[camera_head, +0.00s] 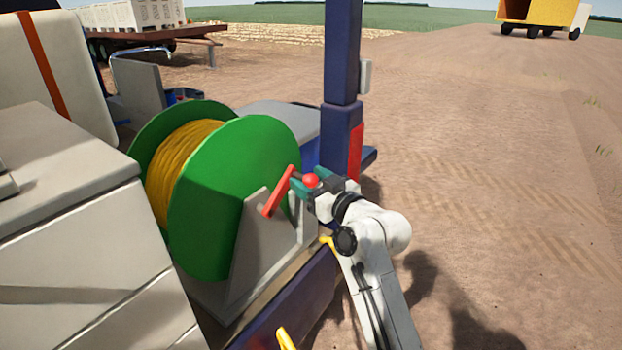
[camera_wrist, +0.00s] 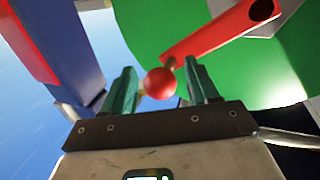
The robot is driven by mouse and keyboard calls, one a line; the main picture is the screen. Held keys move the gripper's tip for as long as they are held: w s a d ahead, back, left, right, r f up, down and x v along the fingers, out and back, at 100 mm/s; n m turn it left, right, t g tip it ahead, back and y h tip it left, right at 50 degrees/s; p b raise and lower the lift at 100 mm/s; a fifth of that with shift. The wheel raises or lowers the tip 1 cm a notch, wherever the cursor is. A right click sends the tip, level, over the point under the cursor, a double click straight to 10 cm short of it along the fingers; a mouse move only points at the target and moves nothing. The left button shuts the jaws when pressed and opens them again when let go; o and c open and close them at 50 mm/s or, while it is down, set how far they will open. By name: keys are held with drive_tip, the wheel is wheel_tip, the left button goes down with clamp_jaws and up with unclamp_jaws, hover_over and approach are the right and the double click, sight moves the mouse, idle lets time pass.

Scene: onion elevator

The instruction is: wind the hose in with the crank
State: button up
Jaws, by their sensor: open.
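The hose reel has green side discs (camera_head: 240,185) and yellow hose (camera_head: 180,160) wound on its drum. It stands on a grey bracket (camera_head: 255,245). A red crank arm (camera_head: 279,192) comes off the reel's right side and ends in a red ball knob (camera_head: 311,180). My gripper (camera_head: 305,184) is at the knob with its jaws open. In the wrist view the knob (camera_wrist: 160,83) lies between the two green fingers, with a visible gap to the right finger. Whether the left finger touches it is unclear. The crank arm (camera_wrist: 220,32) runs up and right from the knob.
A dark blue post (camera_head: 341,100) stands just behind my gripper, with a red strip at its base. A grey box (camera_head: 80,220) fills the left front. Open dirt ground (camera_head: 490,180) lies to the right. A yellow truck (camera_head: 540,15) is far off.

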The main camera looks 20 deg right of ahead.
clamp_jaws()
idle(0.6)
